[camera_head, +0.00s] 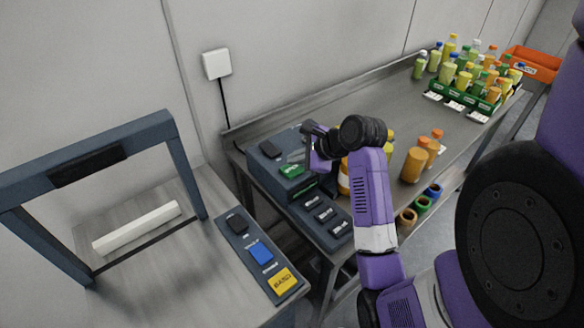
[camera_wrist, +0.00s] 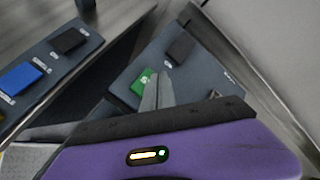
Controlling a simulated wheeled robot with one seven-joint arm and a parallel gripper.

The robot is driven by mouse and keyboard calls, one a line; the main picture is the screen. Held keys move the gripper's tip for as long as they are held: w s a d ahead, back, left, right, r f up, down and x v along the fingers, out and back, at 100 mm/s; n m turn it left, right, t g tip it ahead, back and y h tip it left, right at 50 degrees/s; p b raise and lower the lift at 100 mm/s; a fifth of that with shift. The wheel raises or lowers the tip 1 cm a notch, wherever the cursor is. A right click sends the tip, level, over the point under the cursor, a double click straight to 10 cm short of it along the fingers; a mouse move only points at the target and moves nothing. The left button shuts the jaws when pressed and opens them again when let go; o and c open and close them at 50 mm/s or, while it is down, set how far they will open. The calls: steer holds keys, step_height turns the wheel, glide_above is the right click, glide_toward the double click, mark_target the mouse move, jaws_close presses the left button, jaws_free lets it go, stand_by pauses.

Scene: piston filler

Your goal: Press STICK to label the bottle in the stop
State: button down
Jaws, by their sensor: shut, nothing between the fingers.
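The labeller is a dark box (camera_head: 262,175) at the near left end of the steel bench. A green button (camera_head: 291,170), its lettering too small to read, is on its top; it also shows in the wrist view (camera_wrist: 141,83). My gripper (camera_wrist: 157,90) is shut and empty. In the wrist view its tips appear just beside the green button and cover part of it; I cannot tell whether they touch. In the head view my gripper (camera_head: 312,145) is above the box. An orange bottle (camera_head: 343,178) beside the box is mostly hidden by my arm.
A black pad (camera_head: 273,148) is behind the green button. Dark keys (camera_head: 324,213) line the front ledge. A nearer panel holds black, blue (camera_head: 261,253) and yellow (camera_head: 281,281) buttons. Orange bottles (camera_head: 414,164) stand right of my arm; a green crate (camera_head: 465,97) of bottles is farther back.

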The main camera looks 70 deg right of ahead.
mark_target(295, 170)
steer(key=shift+r+p, duration=2.5)
steer(key=shift+p, duration=0.6)
